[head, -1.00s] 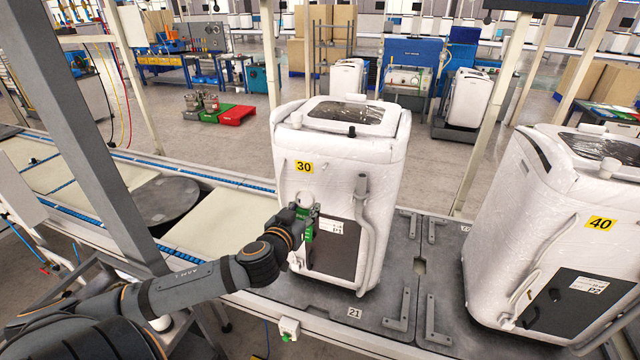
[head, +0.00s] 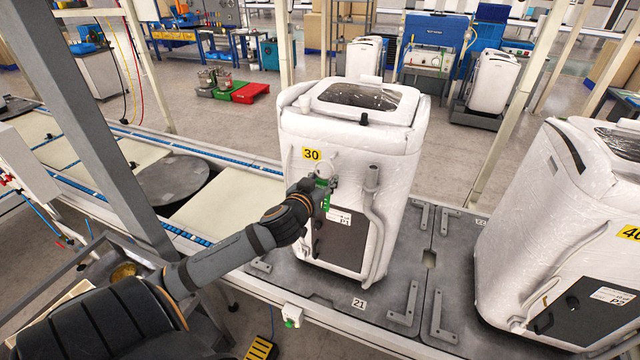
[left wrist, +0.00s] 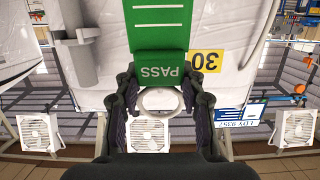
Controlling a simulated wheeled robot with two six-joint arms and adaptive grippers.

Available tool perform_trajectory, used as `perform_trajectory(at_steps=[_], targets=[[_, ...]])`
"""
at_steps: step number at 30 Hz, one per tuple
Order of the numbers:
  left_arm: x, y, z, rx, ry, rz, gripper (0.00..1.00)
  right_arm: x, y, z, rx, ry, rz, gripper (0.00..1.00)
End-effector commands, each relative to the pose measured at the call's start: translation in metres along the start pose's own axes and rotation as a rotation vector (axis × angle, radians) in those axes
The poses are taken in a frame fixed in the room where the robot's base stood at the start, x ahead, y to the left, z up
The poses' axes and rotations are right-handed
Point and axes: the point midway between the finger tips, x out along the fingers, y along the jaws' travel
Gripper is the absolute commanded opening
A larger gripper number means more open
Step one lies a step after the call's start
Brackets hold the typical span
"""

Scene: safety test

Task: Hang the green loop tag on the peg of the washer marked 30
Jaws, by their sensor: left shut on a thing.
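The washer marked 30 (head: 400,150) stands wrapped in clear film on the line, with a yellow 30 label (head: 312,154). My left gripper (head: 318,186) is in front of its face, just below the label. It is shut on the green loop tag (head: 325,196). In the left wrist view the tag (left wrist: 160,30) reads PASS, and its pale loop (left wrist: 160,115) lies between the fingers of my left gripper (left wrist: 160,80). A small dark knob (head: 363,118) is near the washer's top front. I cannot make out a peg at the loop. My right gripper is not in view.
A grey pipe (head: 372,205) runs down the washer's front, right of the tag. The washer marked 40 (head: 570,220) stands to the right. Metal brackets (head: 403,300) rise from the base plate. A grey post (head: 85,120) stands at the left.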

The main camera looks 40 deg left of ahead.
Motion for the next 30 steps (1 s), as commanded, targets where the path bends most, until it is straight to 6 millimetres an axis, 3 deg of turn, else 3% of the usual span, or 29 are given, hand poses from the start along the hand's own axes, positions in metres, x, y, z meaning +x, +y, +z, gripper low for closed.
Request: perform_trajectory(at_steps=[5, 22, 30], targets=[[0.013, 0.001, -0.002, -0.004, 0.002, 0.002, 0.18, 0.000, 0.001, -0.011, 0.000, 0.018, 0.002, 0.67], [0.052, 0.001, -0.007, -0.004, 0.002, 0.003, 0.18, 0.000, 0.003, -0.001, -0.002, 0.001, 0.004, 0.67], [0.064, 0.001, 0.001, -0.001, -0.001, 0.002, 0.18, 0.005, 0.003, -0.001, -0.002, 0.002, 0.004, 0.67]])
